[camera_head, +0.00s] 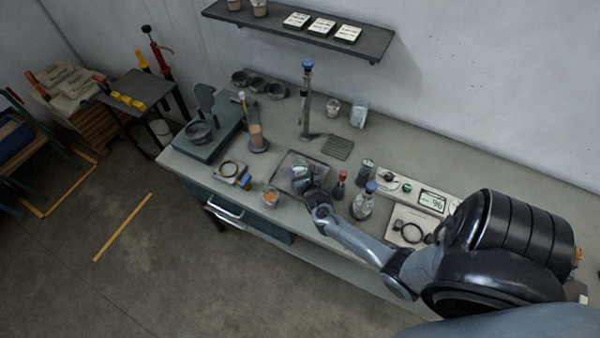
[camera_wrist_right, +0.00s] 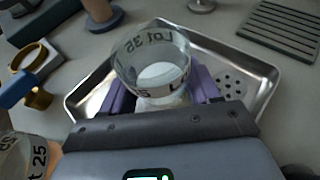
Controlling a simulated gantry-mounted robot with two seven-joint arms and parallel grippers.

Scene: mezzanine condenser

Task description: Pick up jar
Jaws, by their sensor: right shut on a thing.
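A clear glass jar with dark "Lot 35" lettering (camera_wrist_right: 150,62) shows in the right wrist view, over a shallow metal tray (camera_wrist_right: 262,68). My right gripper (camera_wrist_right: 163,92) is shut on the jar, with a purple finger pad at each side of it. In the head view the jar (camera_head: 299,171) is small and partly covered by my right gripper (camera_head: 308,186), which is over the tray on the bench. I cannot tell whether the jar's base touches the tray. My left gripper is in neither view.
A jar with orange contents (camera_head: 270,196) stands left of the tray. A red-capped bottle (camera_head: 340,185) and a blue-capped bottle (camera_head: 364,201) stand close on the right. A metal stand (camera_head: 305,105) and a ribbed mat (camera_head: 338,147) are behind.

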